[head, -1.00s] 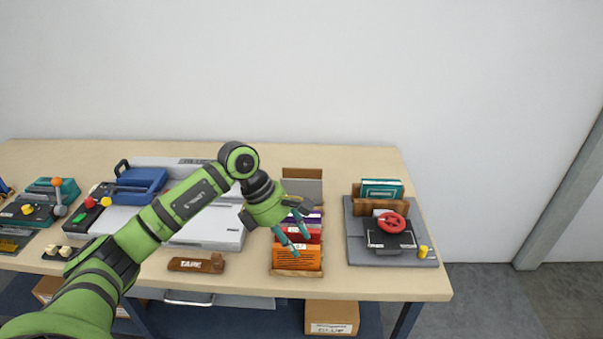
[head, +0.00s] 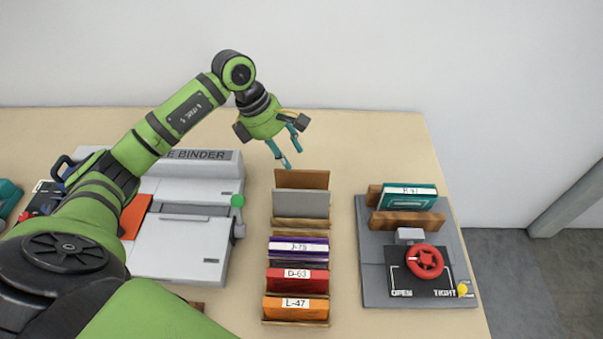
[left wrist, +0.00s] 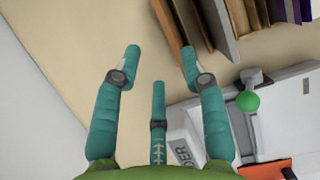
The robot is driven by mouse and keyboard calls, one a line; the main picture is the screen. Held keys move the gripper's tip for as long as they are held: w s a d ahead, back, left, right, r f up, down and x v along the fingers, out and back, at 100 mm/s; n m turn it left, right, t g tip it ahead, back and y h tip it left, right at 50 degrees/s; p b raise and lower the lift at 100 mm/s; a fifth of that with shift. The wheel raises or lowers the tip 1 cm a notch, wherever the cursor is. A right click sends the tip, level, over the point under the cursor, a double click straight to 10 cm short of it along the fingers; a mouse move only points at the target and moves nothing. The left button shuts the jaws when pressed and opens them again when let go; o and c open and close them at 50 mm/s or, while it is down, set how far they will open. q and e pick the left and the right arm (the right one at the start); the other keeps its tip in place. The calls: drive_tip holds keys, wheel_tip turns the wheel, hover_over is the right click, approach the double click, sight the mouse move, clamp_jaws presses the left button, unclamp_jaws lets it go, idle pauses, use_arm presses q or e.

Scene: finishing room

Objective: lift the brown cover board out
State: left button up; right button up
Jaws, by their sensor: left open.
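The brown cover board (head: 314,177) stands upright at the back of the wooden rack (head: 300,224), behind a grey board (head: 301,204). My left gripper (head: 292,158) is open and empty, with its fingertips near the brown board's top left edge. In the left wrist view, the fingers of my left gripper (left wrist: 161,55) are spread, and the right fingertip is close to the brown and grey boards at the top. I cannot tell whether it touches them. My right gripper is not in view.
Purple (head: 298,246), red (head: 297,279) and orange (head: 295,307) covers stand further forward. A white binder machine (head: 185,245) with a green knob (head: 237,201) is left of the rack. A grey press (head: 375,240) with a red wheel (head: 425,261) is right. Bare tabletop lies behind the rack.

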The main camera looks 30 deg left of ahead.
sight(300, 171)
use_arm(q)
drive_tip(key=d+f+p, duration=0.1)
drive_tip(key=d+p, duration=0.1)
drive_tip(key=shift+s+d+f+p, duration=0.3)
drive_tip(key=shift+s+f, duration=0.05)
drive_tip(key=shift+f, duration=0.05)
drive_tip(key=p+x, duration=0.1)
drive_tip(key=x, duration=0.2)
drive_tip(key=shift+w+a+f, duration=0.1)
drive_tip(key=shift+w+f, duration=0.05)
drive_tip(key=shift+f, duration=0.1)
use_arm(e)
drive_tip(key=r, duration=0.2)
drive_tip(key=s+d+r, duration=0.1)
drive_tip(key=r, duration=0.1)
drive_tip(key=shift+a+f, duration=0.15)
use_arm(q)
drive_tip(key=shift+f+b, duration=0.15)
drive_tip(key=shift+b, duration=0.2)
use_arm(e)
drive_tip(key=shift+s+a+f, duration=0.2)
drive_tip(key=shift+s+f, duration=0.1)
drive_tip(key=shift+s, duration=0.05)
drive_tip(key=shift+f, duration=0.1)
